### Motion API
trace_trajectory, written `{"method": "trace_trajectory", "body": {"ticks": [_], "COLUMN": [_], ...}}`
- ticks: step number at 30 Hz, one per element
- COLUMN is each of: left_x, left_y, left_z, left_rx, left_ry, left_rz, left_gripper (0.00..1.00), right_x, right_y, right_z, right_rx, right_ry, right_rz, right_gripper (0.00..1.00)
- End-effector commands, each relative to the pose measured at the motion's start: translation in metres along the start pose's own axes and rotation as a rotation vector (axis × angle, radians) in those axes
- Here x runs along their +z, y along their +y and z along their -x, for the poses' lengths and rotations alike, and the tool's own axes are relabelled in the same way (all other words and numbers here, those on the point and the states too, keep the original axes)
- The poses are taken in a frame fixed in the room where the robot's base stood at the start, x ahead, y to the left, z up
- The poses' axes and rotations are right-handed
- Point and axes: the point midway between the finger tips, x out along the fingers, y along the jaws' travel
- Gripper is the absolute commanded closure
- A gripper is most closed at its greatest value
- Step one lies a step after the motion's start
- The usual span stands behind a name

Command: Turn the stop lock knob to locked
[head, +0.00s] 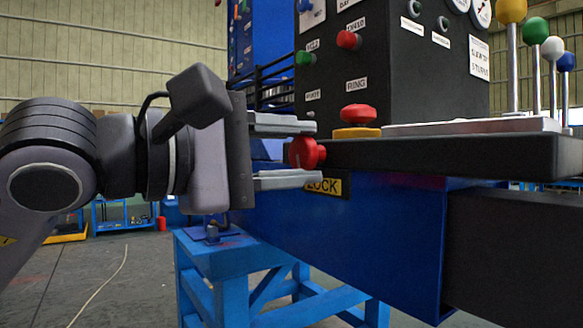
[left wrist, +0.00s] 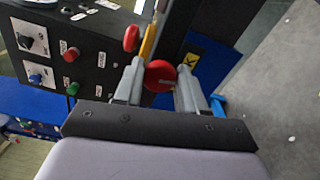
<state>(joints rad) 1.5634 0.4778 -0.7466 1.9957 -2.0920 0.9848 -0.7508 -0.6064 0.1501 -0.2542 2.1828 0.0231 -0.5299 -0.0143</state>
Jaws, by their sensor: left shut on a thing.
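The stop lock knob is a red round knob (head: 307,153) on the side of the blue console, above a yellow label reading "LOCK" (head: 324,186) that is partly covered. My left gripper (head: 290,152) reaches in from the left with one finger above the knob and one below it. In the left wrist view the knob (left wrist: 160,74) sits between the two fingertips (left wrist: 158,85), and a pale line shows on its face. The left gripper is shut on the knob. My right gripper is not in view.
A red mushroom button (head: 358,114) on a yellow base sits on the ledge just above the knob. A black panel (head: 420,75) with buttons and gauges stands behind. Levers with coloured balls (head: 536,31) rise at the right. A blue stand (head: 220,258) is below.

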Motion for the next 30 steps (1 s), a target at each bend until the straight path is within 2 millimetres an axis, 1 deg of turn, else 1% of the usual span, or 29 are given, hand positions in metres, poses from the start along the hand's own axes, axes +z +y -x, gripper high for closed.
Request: {"method": "trace_trajectory", "body": {"ticks": [1,6,12,18,28,29,30], "left_x": [0.0,0.0,0.0,0.0,0.0,0.0,0.0], "left_y": [-0.002,-0.002,-0.002,-0.002,-0.002,-0.002,-0.002], "left_z": [0.0,0.0,0.0,0.0,0.0,0.0,0.0], "left_rx": [-0.002,-0.002,-0.002,-0.003,-0.002,-0.002,-0.002], "left_ry": [0.0,0.0,-0.001,-0.001,-0.001,-0.001,-0.001], "left_rz": [-0.032,-0.12,-0.179,-0.198,-0.199,-0.199,-0.199], "left_gripper": [0.9,0.9,0.9,0.9,0.9,0.53,0.4], "right_x": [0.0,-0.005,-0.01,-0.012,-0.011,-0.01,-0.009], "right_y": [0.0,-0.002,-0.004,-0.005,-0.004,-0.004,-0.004], "right_z": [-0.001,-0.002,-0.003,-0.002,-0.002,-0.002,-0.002], "right_rx": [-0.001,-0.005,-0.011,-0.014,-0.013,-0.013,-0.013], "right_ry": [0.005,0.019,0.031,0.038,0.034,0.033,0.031], "right_rz": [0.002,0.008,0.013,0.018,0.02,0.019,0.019], "right_gripper": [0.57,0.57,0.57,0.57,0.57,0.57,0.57]}}
